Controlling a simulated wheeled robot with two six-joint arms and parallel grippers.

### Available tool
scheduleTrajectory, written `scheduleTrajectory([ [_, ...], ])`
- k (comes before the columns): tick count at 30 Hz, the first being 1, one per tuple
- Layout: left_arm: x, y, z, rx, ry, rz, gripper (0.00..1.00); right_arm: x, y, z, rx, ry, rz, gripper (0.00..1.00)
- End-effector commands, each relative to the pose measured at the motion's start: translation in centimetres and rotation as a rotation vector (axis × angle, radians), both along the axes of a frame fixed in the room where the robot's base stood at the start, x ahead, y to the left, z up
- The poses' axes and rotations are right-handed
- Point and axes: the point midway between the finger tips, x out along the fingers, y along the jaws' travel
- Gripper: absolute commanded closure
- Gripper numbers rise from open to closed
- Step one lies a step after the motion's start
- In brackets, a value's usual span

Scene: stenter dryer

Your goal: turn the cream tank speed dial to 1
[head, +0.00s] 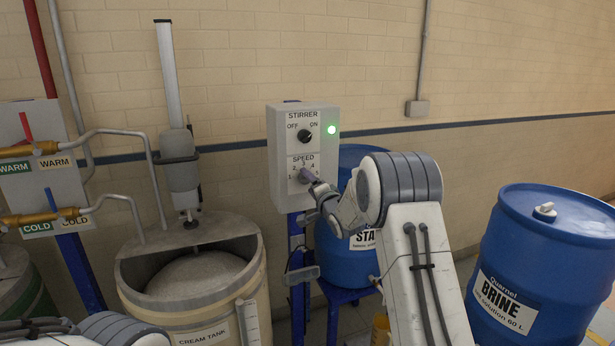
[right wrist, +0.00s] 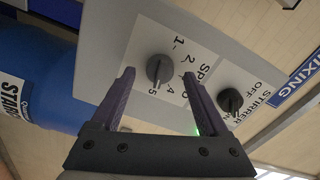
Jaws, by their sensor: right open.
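The speed dial (right wrist: 158,69) is a dark round knob on a white plate numbered 1 to 5, low on the grey stirrer box (head: 283,150). In the right wrist view, my right gripper (right wrist: 159,76) is open, with one purple finger to each side of the dial and gaps between. I cannot tell for sure which number the dial points at. The cream tank (head: 190,305) stands below and left of the box. My left gripper is not in view.
The stirrer OFF/ON knob (head: 305,133) sits just above the speed plate, beside a lit green lamp (head: 331,129). A blue starch drum (head: 340,262) stands behind my right arm. A blue brine drum (head: 540,255) is at right. Warm and cold pipes (head: 100,136) are at left.

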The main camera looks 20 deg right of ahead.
Motion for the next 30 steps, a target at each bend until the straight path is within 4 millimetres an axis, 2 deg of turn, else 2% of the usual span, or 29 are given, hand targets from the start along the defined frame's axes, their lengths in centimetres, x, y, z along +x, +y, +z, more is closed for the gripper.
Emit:
scheduleTrajectory([
  [6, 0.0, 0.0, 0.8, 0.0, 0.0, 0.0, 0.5, 1.5, 0.1, 0.0, 0.0, 0.0, 0.0, 0.22],
  [14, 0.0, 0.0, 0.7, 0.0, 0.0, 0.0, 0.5, 1.7, 0.1, 0.0, 0.0, 0.0, 0.0, 0.22],
  [15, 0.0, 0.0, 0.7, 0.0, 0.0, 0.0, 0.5, 1.7, 0.1, 0.0, 0.0, 0.0, 0.0, 0.3],
  [17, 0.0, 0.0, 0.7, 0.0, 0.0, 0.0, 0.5, 1.6, 0.1, 0.0, 0.0, 0.0, 0.0, 0.53],
  [18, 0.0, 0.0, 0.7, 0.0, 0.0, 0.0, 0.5, 1.6, 0.1, 0.0, 0.0, 0.0, 0.0, 0.68],
  [21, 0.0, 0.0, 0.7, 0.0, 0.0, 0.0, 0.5, 1.6, 0.1, 0.0, 0.0, 0.001, 0.0, 1.0],
  [30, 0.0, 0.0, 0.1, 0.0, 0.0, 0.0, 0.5, 1.6, 0.0, -0.3, -0.032, 0.0, 0.0, 1.0],
])
